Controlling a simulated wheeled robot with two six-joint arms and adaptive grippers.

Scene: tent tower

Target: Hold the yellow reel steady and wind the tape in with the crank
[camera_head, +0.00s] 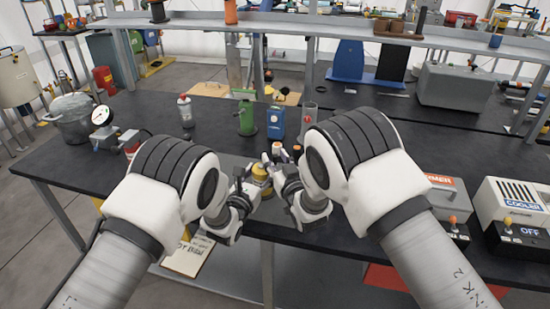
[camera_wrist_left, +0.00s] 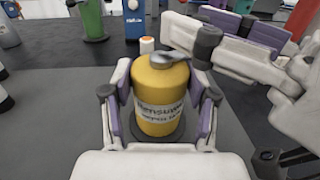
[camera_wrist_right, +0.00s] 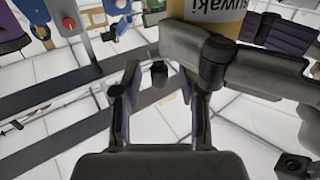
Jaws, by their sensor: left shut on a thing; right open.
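The yellow reel (camera_head: 260,171) stands upright on the dark table, near its front edge. In the left wrist view the reel (camera_wrist_left: 158,100) shows printed lettering and a grey crank (camera_wrist_left: 172,59) on its top. My left gripper (camera_wrist_left: 160,110) is shut around the reel, one finger on each side. My right gripper (camera_wrist_right: 158,85) is open, with nothing between its fingers. It is right of the reel and close to the crank; I cannot tell whether they touch. Part of the reel (camera_wrist_right: 208,28) shows at the top of the right wrist view. The tape cannot be made out.
Behind the reel stand a green object (camera_head: 246,118), a blue object (camera_head: 276,123) and a clear cylinder (camera_head: 309,117). A small orange-topped white item (camera_head: 276,149) is just behind the grippers. A spray can (camera_head: 185,111) and a pot (camera_head: 73,117) are left.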

